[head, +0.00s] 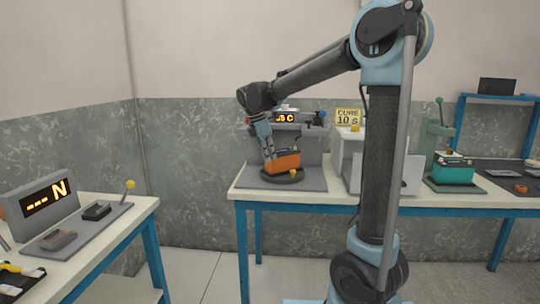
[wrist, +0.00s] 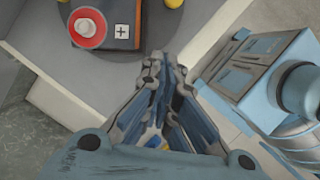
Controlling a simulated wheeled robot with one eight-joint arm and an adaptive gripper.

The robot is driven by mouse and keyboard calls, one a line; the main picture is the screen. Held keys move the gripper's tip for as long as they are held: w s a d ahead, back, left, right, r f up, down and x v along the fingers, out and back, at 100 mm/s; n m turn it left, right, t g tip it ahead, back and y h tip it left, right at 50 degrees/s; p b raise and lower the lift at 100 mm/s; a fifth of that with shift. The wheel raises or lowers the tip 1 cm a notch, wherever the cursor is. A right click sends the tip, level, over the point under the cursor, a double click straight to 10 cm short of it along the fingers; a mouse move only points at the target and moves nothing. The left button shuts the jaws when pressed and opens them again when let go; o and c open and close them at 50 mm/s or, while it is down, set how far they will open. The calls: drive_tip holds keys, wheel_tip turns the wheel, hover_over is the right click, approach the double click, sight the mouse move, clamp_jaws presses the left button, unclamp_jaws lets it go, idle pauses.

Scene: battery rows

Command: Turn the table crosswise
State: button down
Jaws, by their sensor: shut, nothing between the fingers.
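A dark round turntable (head: 283,179) sits on a grey base plate at the left end of the back bench, with a yellow knob (head: 293,171) at its front rim. An orange battery (head: 285,160) with a dark top lies on it. In the wrist view the battery (wrist: 118,30) shows a plus mark and a red-and-white round terminal (wrist: 87,27). Part of the turntable's dark disc (wrist: 154,30) and two yellow knobs show at the top edge. My gripper (head: 268,157) is shut and empty, pointing down by the battery's left end; contact cannot be told. Its closed fingers (wrist: 160,65) show in the wrist view.
Behind the turntable is a grey machine with an orange display (head: 285,118). A white box (head: 352,155) with a "CURE 10 s" sign stands to its right, then a green press with a teal battery (head: 452,172). A side bench with a display (head: 42,203) is at left.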

drive_tip(key=x, duration=0.6)
drive_tip(key=shift+d+f, duration=0.1)
drive_tip(key=shift+w+d+f, duration=0.15)
drive_tip(key=shift+w+d, duration=0.1)
drive_tip(key=shift+d, duration=0.2)
drive_tip(key=shift+w+d+f, duration=0.15)
drive_tip(key=shift+w+d, duration=0.1)
drive_tip(key=shift+d, duration=0.25)
drive_tip(key=shift+w+d+f, duration=0.15)
drive_tip(key=shift+w+d, duration=0.25)
drive_tip(key=shift+d, duration=0.4)
